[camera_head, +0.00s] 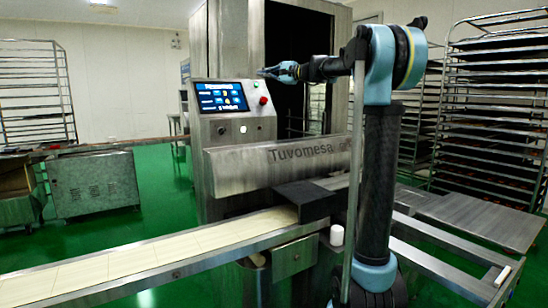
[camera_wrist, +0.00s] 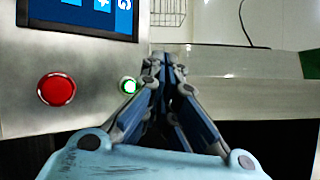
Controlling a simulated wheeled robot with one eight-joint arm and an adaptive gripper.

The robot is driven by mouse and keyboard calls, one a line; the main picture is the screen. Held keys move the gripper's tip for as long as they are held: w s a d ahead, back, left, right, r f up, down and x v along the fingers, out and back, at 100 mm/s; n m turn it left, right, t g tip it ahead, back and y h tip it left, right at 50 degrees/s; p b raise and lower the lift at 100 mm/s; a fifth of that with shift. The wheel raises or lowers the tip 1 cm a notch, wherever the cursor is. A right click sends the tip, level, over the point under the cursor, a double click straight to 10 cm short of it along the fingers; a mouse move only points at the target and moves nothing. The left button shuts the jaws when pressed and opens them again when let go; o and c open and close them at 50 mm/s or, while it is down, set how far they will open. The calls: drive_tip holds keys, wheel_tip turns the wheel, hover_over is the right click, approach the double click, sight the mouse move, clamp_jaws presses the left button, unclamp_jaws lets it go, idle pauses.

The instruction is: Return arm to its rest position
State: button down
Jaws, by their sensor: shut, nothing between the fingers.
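My gripper (camera_head: 262,73) is shut and empty, raised in front of the encrusting machine's control panel (camera_head: 247,129). In the wrist view my gripper (camera_wrist: 163,60) points forward with its fingertips together, and the lit green button (camera_wrist: 128,86) appears just left of them. I cannot tell whether the fingertips touch the panel. The red button (camera_wrist: 57,89) is farther left, below the blue screen (camera_wrist: 90,12). In the head view the screen (camera_head: 220,96) is lit, and my arm stands upright at the right with its forearm reaching left.
A conveyor belt (camera_head: 130,263) runs from the lower left to the machine. A metal housing marked "Tuvomesa" (camera_head: 275,158) juts out below the panel. A tray rack (camera_head: 490,110) stands at the right, an empty rack (camera_head: 35,90) at the back left. Green floor (camera_head: 165,190) shows between.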

drive_tip(key=s+d+f+n+g+h, duration=0.2)
drive_tip(key=s+d+f+h, duration=0.3)
drive_tip(key=s+d+f, duration=0.4)
drive_tip(key=s+d+f+n+g+h, duration=0.2)
drive_tip(key=s+d+f+h, duration=0.3)
drive_tip(key=s+f, duration=1.9)
drive_tip(key=s+d+f+n+g+h, duration=0.2)
drive_tip(key=s+d+f+n+h, duration=0.2)
drive_tip(key=s+d+f, duration=0.9)
drive_tip(key=s+f+h, duration=0.2)
drive_tip(key=s+f, duration=0.2)
drive_tip(key=f, duration=0.7)
drive_tip(key=shift+f, duration=0.15)
drive_tip(key=shift+w, duration=0.1)
drive_tip(key=shift+w+f, duration=0.2)
drive_tip(key=shift+w, duration=0.25)
drive_tip(key=shift+s, duration=0.1)
